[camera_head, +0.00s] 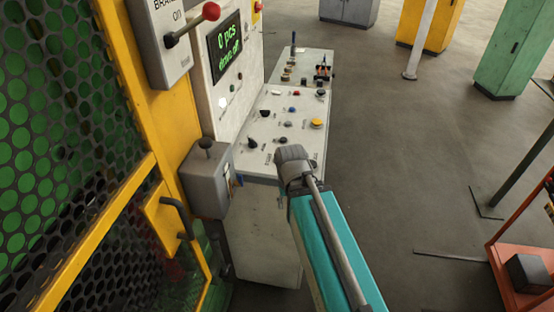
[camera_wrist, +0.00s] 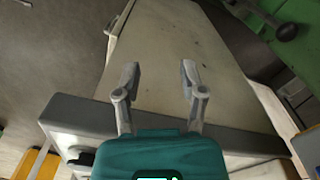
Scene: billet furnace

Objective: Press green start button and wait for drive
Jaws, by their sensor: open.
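The control console (camera_head: 262,130) has a pale sloped top with several small buttons and knobs, among them a yellow one (camera_head: 316,123) and a blue one (camera_head: 291,109). I cannot make out a green start button among them for certain; my arm covers part of the console's near right edge. The display (camera_head: 225,48) above the console reads "0 pcs" and "drive: off" in green. My gripper (camera_wrist: 160,77) is open and empty in the wrist view, over a pale cabinet side (camera_wrist: 175,40). Its fingers are not distinct in the head view.
A grey lever box (camera_head: 207,180) and a yellow-framed mesh guard (camera_head: 90,150) stand on the left. A box with a red-knobbed lever (camera_head: 210,11) hangs above. A red rack (camera_head: 520,260) stands at right. The floor (camera_head: 410,150) between is mostly clear.

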